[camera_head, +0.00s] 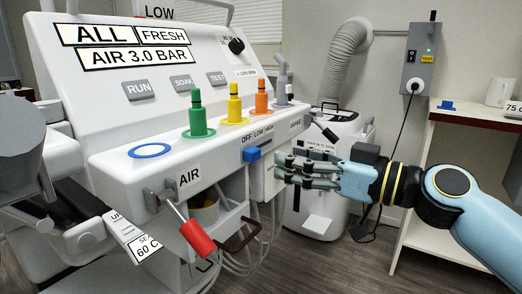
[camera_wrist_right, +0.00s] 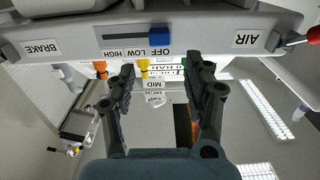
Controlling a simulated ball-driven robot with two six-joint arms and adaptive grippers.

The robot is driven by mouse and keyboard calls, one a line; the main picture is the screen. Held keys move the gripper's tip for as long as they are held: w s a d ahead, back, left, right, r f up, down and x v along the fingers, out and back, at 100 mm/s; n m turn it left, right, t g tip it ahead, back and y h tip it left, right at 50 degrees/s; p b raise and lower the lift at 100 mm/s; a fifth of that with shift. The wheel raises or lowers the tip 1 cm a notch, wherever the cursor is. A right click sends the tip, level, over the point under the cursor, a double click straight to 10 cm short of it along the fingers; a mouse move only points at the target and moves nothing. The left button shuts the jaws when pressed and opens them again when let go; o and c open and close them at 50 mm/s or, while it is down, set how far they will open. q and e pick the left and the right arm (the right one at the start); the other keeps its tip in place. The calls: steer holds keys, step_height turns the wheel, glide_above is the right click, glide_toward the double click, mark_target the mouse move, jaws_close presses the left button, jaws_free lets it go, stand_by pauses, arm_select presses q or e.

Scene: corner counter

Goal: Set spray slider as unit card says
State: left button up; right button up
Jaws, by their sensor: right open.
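The spray slider has a blue knob (camera_head: 252,154) on the unit's front panel, below the OFF LOW HIGH lettering. In the right wrist view, which is upside down, the blue knob (camera_wrist_right: 160,37) sits at the OFF end of its dark slot (camera_wrist_right: 122,37). My right gripper (camera_head: 282,169) is open and empty, right of the knob in the head view. In the right wrist view my right gripper (camera_wrist_right: 160,68) has its fingertips either side of the knob's line, apart from it. A sign (camera_head: 138,54) reads ALL FRESH AIR 3.0 BAR. My left gripper is not in view.
A red-handled AIR lever (camera_head: 196,237) hangs left of the slider. Green (camera_head: 197,115), yellow (camera_head: 235,105) and orange (camera_head: 262,101) knobs stand on the ledge above. A dark BRAKE lever (camera_head: 323,128) is close above my right gripper. Hoses hang below the panel.

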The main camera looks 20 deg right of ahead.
mark_target(257, 150)
steer(key=p+x, duration=0.1)
steer(key=x, duration=0.6)
steer(key=shift+w+a, duration=0.15)
steer(key=shift+w, duration=0.05)
jaws_close()
